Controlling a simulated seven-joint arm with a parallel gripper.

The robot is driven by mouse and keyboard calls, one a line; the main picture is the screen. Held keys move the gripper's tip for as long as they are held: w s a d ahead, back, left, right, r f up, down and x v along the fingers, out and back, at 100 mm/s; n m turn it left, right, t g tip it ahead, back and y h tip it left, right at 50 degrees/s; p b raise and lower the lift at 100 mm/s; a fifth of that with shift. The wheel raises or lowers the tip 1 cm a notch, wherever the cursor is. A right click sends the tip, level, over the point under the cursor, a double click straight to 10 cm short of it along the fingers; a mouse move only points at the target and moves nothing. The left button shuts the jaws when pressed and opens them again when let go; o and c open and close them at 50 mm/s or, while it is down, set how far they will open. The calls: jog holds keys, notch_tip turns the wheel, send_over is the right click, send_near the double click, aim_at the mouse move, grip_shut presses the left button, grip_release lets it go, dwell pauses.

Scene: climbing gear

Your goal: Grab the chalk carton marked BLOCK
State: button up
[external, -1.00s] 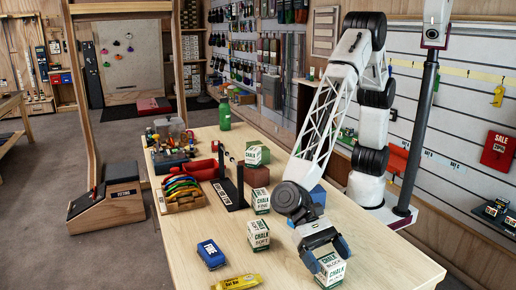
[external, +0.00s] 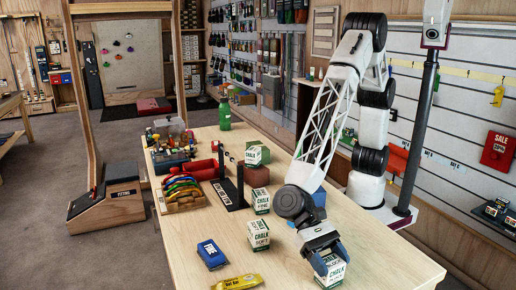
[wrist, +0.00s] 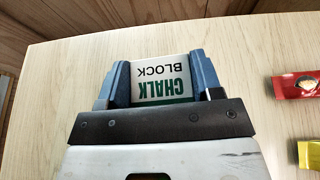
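The chalk carton marked BLOCK (external: 330,270) is a white and green box near the front edge of the table. In the wrist view the carton (wrist: 161,82) shows its CHALK BLOCK lettering upside down. My gripper (external: 327,257) is over the carton, with its blue fingers on either side of it. In the wrist view the fingers of my gripper (wrist: 160,80) sit right against both sides of the carton. The gripper looks shut on it. The carton's underside is hidden, so I cannot tell whether it still rests on the table.
Chalk cartons marked SOFT (external: 258,234) and FINE (external: 261,201) stand left of my gripper. Another carton (external: 256,154) stands farther back. A blue pack (external: 212,254) and a yellow bar (external: 237,283) lie front left. A tray of carabiners (external: 183,194) and a black stand (external: 230,190) are beyond.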

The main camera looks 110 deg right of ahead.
aim_at(331, 261)
jog(key=shift+c, duration=1.2)
jog(key=shift+r, duration=0.15)
jog(key=shift+r, duration=4.9)
